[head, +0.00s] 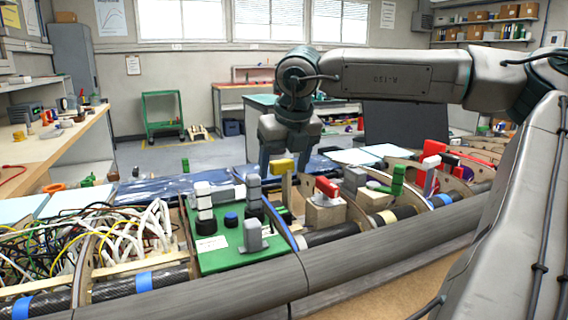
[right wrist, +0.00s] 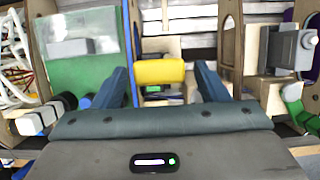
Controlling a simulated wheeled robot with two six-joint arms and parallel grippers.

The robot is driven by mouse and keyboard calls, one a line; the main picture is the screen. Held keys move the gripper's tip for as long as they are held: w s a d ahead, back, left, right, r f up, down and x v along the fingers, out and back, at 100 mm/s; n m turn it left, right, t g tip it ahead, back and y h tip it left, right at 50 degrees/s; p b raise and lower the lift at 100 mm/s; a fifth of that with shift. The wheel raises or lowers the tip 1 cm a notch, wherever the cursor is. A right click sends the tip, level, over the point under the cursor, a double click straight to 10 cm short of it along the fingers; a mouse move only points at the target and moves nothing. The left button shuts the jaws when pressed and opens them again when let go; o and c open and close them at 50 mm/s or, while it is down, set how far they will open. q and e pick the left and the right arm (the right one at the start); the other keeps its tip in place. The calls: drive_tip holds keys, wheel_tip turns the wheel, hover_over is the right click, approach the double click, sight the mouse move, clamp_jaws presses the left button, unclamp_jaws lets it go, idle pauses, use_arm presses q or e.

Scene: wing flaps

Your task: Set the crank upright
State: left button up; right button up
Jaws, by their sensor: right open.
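A yellow cylindrical handle (head: 283,165), which looks like the crank's grip, sits over the open wing bay right of the green panel. My right gripper (head: 286,171) points down at it from above. In the right wrist view the yellow handle (right wrist: 160,72) lies crosswise between the two fingers (right wrist: 164,88), with a gap to the right finger. The right gripper is open and not closed on it. The crank's arm and pivot are mostly hidden. My left gripper is in neither view.
A green panel (head: 215,261) with white, grey and blue knobs lies left of the handle. A red-handled part on a wooden block (head: 325,213) stands close to its right. Green and red levers stand farther right, and loose wires (head: 60,248) fill the left bay.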

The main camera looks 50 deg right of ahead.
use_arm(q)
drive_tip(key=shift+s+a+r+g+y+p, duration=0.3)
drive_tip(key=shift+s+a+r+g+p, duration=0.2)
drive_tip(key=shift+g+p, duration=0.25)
use_arm(e)
drive_tip(key=v, duration=1.1)
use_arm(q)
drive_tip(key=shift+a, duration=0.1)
use_arm(e)
drive_tip(key=shift+f, duration=0.2)
